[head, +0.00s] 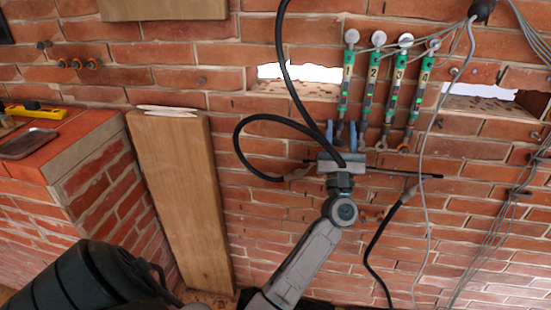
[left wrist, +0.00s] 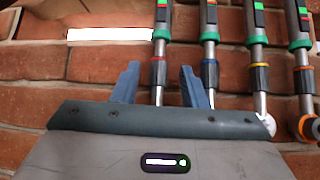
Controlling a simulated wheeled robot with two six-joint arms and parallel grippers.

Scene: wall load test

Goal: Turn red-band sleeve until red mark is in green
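Several slim metal rods with green collars hang side by side on the brick wall. The leftmost rod (head: 345,85) carries the red-band sleeve (left wrist: 159,73), seen in the left wrist view. Its small window (left wrist: 162,14) shows red and green, but the mark's exact place is too small to tell. My left gripper (head: 341,134) is at the lower end of this rod. In the left wrist view its blue fingers (left wrist: 157,80) are apart, with the red-band rod between them and a gap on both sides. My right gripper is not in view.
Close to the right are rods with a blue band (left wrist: 209,73), a yellow band (left wrist: 259,76) and an orange band (left wrist: 305,76). Black cables loop around my left wrist. A wooden board (head: 180,200) leans at left, beside a brick ledge (head: 75,135). Thin grey cables hang at right.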

